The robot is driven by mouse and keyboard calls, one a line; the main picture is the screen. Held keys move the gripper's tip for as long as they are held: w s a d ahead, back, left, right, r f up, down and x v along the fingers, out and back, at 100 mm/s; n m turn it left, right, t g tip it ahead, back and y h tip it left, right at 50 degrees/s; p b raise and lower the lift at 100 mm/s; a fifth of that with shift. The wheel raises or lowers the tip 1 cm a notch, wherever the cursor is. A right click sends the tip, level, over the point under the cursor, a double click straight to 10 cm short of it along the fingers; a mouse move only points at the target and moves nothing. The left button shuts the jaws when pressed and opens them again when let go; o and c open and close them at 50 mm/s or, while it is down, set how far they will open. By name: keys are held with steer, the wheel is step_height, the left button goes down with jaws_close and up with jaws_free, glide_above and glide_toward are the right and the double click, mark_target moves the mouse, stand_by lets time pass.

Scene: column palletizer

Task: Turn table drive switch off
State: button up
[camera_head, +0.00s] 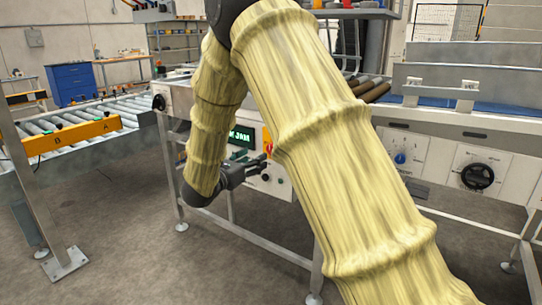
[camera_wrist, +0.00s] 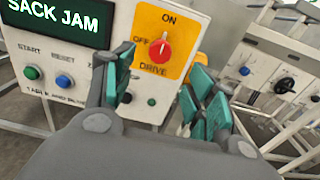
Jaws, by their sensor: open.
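The drive switch (camera_wrist: 160,49) is a red round knob on a yellow plate (camera_wrist: 178,22) marked ON at the top, OFF at the left and DRIVE below. A small pale mark on the knob's upper edge seems to face ON. My gripper (camera_wrist: 155,88) is open in the wrist view, its teal-padded fingers spread left and right below the knob, with nothing between them. The fingers appear apart from the knob. In the head view my gripper (camera_head: 262,165) is at the panel's front, just below the yellow plate (camera_head: 268,140), which is partly hidden by my arm.
A display (camera_wrist: 58,22) reading SACK JAM is left of the switch, above a green start button (camera_wrist: 32,72) and a blue reset button (camera_wrist: 65,82). A dark button (camera_wrist: 126,97) is close to the left finger. Another panel with a black handwheel (camera_head: 477,176) stands at right.

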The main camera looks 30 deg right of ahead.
steer(key=x, duration=1)
steer(key=shift+w+d, duration=0.1)
steer(key=shift+d, duration=0.3)
steer(key=shift+r, duration=0.1)
steer(key=c, duration=1)
